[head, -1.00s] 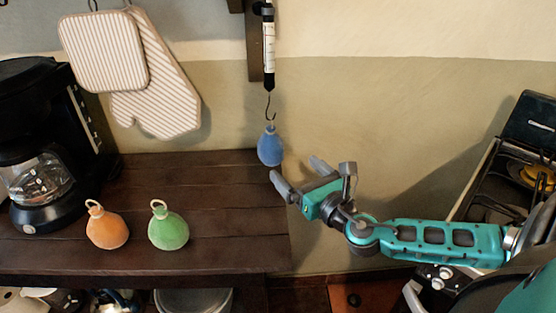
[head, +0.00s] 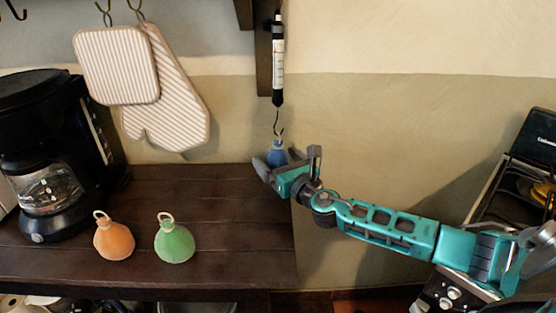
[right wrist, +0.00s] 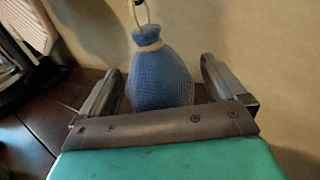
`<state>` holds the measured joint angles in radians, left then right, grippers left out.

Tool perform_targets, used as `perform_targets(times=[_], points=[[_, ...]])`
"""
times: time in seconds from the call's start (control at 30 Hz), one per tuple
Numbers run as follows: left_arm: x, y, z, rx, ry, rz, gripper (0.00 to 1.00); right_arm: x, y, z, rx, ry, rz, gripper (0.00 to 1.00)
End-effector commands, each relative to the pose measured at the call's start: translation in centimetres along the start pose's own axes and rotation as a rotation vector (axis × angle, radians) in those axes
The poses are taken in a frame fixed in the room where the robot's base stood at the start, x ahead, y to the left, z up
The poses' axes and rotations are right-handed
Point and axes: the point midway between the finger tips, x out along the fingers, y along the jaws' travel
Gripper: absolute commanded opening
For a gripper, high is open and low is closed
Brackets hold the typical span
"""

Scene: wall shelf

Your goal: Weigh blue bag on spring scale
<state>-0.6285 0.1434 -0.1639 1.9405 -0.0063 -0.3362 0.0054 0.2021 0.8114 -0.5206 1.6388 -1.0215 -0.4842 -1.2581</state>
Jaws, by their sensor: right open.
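The blue bag (head: 277,151) hangs by its loop from the hook of the spring scale (head: 278,62), against the wall above the shelf's right end. My right gripper (head: 278,163) is open around the bag, hiding its lower part in the head view. In the right wrist view the blue bag (right wrist: 160,76) hangs upright between the two spread fingers (right wrist: 158,82), with a visible gap on each side. Its pale loop runs up out of the frame. The scale's reading is too small to tell. My left gripper is not in view.
An orange bag (head: 114,241) and a green bag (head: 175,243) stand on the dark wooden shelf (head: 235,215). A black coffee maker (head: 42,150) stands at the left. Striped oven mitts (head: 117,68) hang on the wall. A stove (head: 510,190) is at the right.

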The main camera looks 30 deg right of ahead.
Motion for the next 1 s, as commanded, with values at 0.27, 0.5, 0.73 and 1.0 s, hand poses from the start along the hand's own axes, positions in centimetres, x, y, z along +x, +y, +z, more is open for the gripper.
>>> perform_targets(times=[0.27,0.5,0.73,1.0], points=[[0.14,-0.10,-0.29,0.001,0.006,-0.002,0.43,0.21,0.03,-0.03,0.000,0.001,0.000,0.97],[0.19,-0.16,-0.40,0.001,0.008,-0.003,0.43,0.19,0.02,-0.02,0.000,0.000,0.000,0.78],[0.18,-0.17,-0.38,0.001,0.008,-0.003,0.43,0.19,0.01,-0.01,0.000,0.000,0.000,0.56],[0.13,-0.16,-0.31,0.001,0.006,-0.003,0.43,0.18,0.00,0.00,0.000,0.000,0.000,0.35]])
